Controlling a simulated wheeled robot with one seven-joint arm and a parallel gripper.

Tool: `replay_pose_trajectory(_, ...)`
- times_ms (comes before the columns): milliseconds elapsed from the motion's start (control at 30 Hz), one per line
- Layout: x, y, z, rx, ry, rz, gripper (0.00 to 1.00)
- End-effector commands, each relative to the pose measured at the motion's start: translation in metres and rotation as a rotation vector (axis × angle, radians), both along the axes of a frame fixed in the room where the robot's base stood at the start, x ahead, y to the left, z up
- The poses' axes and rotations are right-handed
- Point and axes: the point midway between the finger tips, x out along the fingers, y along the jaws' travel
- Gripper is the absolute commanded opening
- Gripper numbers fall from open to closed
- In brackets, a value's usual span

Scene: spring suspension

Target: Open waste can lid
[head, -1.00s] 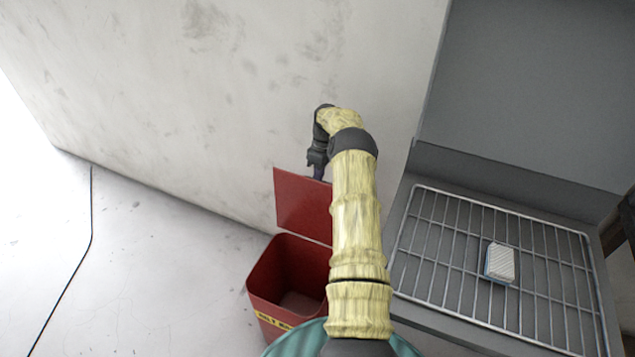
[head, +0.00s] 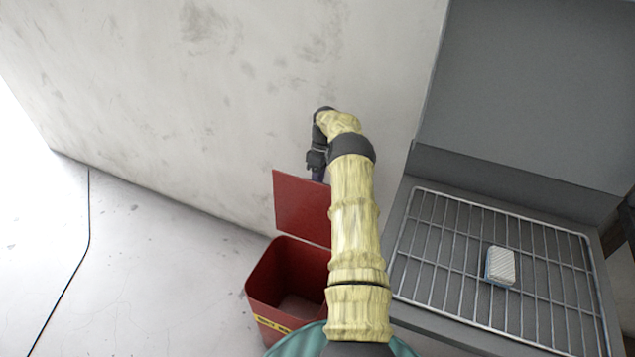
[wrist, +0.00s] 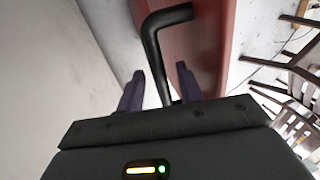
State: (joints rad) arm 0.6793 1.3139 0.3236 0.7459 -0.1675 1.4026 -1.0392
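The red waste can (head: 262,290) stands on the floor with its mouth uncovered. Its red lid (head: 300,203) stands raised, nearly upright, at the back of the can near the wall. In the wrist view the lid (wrist: 195,40) shows as a red panel. A black bent handle (wrist: 152,45) lies between the two purple fingers of my gripper (wrist: 160,70). The fingers are spread, with a visible gap beside the handle. In the head view my gripper (head: 317,175) is at the lid's top edge, partly hidden by my arm. My arm also covers the lid's right side.
A wire rack (head: 450,262) on a grey counter (head: 408,190) stands to the right, with a small white and blue block (head: 501,266) on it. A pale wall (head: 200,110) rises behind the can. The floor at left is clear except for a thin dark line.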

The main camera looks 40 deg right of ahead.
Motion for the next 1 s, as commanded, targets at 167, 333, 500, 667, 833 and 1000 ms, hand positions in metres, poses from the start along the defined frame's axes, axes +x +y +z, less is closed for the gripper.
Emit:
replay_pose_trajectory(167, 0.004, -0.006, 0.018, -0.003, -0.004, 0.0, 0.36)
replay_pose_trajectory(333, 0.008, -0.013, 0.04, -0.003, -0.003, -0.002, 0.36)
replay_pose_trajectory(500, 0.012, -0.016, 0.056, -0.001, -0.001, 0.001, 0.36)
replay_pose_trajectory(667, 0.013, -0.017, 0.065, -0.001, -0.001, 0.004, 0.36)
replay_pose_trajectory(833, 0.013, -0.018, 0.068, 0.001, 0.001, 0.004, 0.36)
replay_pose_trajectory(1000, 0.013, -0.018, 0.068, 0.0, 0.001, 0.003, 0.36)
